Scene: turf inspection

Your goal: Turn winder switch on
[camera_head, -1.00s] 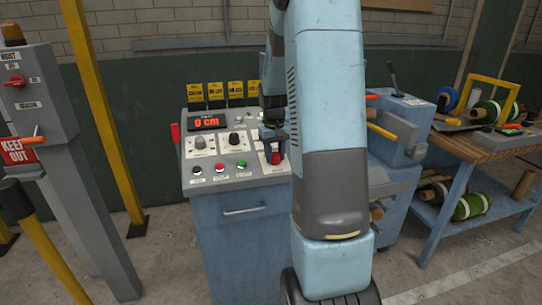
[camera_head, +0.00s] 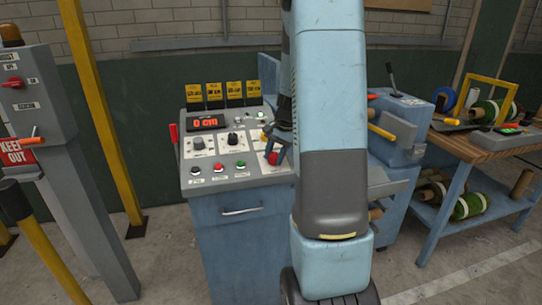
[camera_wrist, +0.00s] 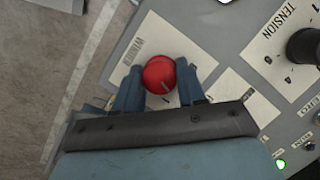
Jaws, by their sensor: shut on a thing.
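The winder switch is a round red knob (camera_wrist: 158,72) on a pale label plate reading WINDER (camera_wrist: 130,45), on the grey control panel. In the wrist view it sits between the two blue fingers of my gripper (camera_wrist: 159,84), which are shut on its sides. A short pale mark shows on the knob. The plate lies tilted in this view, and the fingers hide part of it. In the head view the red knob (camera_head: 273,157) is at the panel's right front, with my gripper (camera_head: 271,149) on it and my arm covering the panel beyond.
A tension knob (camera_wrist: 305,46) is at the wrist view's right edge. The console (camera_head: 240,225) has a red display (camera_head: 207,122), several push buttons, and yellow tags (camera_head: 225,95) behind. A yellow post (camera_head: 105,120) stands left. A workbench (camera_head: 480,150) with spools stands right.

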